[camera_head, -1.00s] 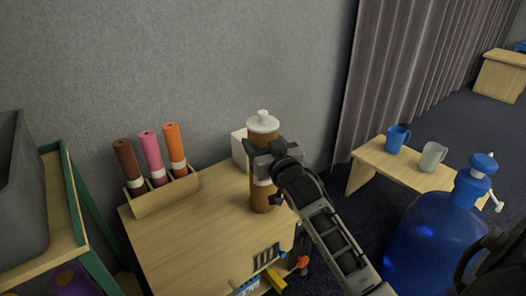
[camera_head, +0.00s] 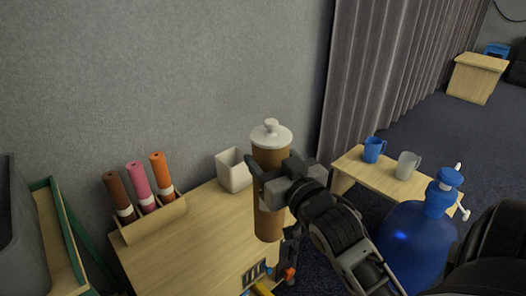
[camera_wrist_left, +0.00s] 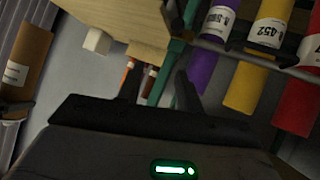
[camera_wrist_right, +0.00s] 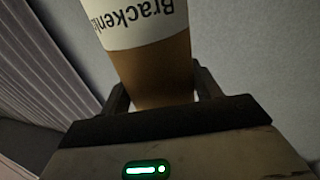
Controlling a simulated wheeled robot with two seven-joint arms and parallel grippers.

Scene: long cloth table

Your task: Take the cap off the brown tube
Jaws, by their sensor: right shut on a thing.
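The brown tube (camera_head: 268,222) stands upright in my right gripper (camera_head: 272,182), with its white knobbed cap (camera_head: 271,133) on top. The right gripper is shut around the tube's side below the cap. In the right wrist view the tube (camera_wrist_right: 158,72) fills the space between the fingers, and its white label shows printed letters. The cap is out of that view. My left gripper (camera_wrist_left: 158,92) shows only in its own wrist view, with its fingers apart and nothing between them. A brown tube with a white label (camera_wrist_left: 28,62) shows at that view's left edge, away from those fingers.
A small wooden table (camera_head: 185,250) holds a rack (camera_head: 152,225) of dark brown, pink and orange rolls and a white box (camera_head: 234,172). A low bench (camera_head: 385,180) with two mugs and a blue water jug (camera_head: 415,250) stand right. A green-framed shelf (camera_head: 72,235) is left.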

